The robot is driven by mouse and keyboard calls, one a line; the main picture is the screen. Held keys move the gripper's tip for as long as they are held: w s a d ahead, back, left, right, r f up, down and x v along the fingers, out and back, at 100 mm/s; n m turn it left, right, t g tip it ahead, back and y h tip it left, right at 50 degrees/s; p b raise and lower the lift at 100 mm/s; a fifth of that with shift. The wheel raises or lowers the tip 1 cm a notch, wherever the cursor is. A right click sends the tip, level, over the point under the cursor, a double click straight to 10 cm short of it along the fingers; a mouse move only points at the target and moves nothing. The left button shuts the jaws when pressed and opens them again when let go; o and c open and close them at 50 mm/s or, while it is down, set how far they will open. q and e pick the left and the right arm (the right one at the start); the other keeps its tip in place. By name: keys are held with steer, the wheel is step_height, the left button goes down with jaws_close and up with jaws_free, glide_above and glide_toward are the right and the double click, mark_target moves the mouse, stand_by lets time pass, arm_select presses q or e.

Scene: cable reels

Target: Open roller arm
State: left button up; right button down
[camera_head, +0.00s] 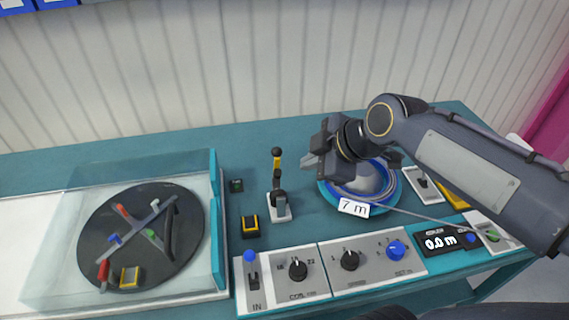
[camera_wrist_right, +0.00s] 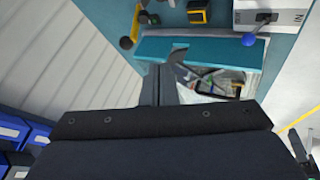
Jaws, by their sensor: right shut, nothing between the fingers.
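What looks like the roller arm (camera_head: 277,175) is an upright black and yellow lever with a black ball on top. It stands on a small light grey base (camera_head: 279,208) near the middle of the bench; its yellow part seems to show at the top left of the right wrist view (camera_wrist_right: 130,32). My right gripper (camera_head: 308,163) is shut and empty. It points left, just right of the lever and apart from it, above the bench. Its fingers also show in the right wrist view (camera_wrist_right: 168,82). My left gripper is not in view.
A clear-walled box with a teal edge (camera_head: 215,215) holds a black turntable (camera_head: 185,250) at left. A blue reel dish (camera_head: 325,192) with cable and a "7 m" label (camera_head: 353,207) sits under my right arm. A control panel (camera_head: 325,285) with knobs runs along the front.

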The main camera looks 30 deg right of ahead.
steer(key=p, duration=0.2)
glide_toward(276, 162)
step_height(276, 162, down, 4)
steer(key=w+a, duration=0.2)
steer(key=shift+w+r, duration=0.15)
steer(key=shift+w, duration=0.35)
steer(key=shift+r, duration=0.1)
